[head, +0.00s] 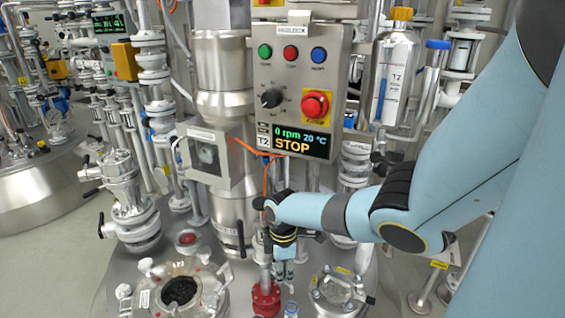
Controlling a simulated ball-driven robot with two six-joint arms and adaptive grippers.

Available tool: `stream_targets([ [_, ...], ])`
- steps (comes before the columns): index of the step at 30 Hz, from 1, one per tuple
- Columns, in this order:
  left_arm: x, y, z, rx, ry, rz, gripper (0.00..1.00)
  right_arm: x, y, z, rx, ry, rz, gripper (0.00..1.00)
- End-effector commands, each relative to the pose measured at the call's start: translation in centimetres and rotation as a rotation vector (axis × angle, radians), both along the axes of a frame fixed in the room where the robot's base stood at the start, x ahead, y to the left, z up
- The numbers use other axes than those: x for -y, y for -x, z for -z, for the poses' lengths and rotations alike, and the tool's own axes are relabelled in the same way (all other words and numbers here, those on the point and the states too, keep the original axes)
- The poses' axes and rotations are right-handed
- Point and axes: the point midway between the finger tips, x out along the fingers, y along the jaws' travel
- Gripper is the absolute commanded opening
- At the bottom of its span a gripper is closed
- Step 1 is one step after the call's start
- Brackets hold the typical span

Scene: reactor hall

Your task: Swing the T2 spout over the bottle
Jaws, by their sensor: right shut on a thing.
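My right gripper (284,270) points down in front of the reactor below the control box. It is shut on a slim part that its fingers mostly hide, which appears to be the T2 spout. A thin metal pipe rises from a red flange (265,299) just left of the fingers. A small clear bottle with a bluish rim (291,308) shows at the bottom edge, below the fingers; its lower part is cut off. I cannot tell whether the spout's outlet is over it. My left gripper is not in view.
The T2 control box (297,85) reads 0 rpm, 20 °C, STOP. An open round manhole (181,291) is at lower left, a clamped sight-glass port (342,288) at lower right. An orange cable hangs behind my gripper. A labelled vessel (396,80) stands at right.

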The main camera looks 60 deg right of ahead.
Motion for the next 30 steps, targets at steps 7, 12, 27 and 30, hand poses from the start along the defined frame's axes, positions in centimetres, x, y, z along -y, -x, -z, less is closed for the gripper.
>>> stream_targets([
  [7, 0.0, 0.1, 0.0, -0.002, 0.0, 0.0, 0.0, 0.2, 0.2, 0.0, -0.004, 0.003, 0.0, 0.21],
  [12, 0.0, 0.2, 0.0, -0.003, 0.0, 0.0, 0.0, 0.1, 0.1, 0.0, -0.002, 0.002, 0.001, 0.38],
  [27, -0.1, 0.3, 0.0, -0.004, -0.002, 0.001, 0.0, 0.2, 0.0, -2.4, 0.001, 0.004, -0.002, 0.38],
  [30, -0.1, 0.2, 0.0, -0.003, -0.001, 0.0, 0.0, 0.2, 0.0, -4.4, 0.003, 0.004, -0.002, 0.38],
])
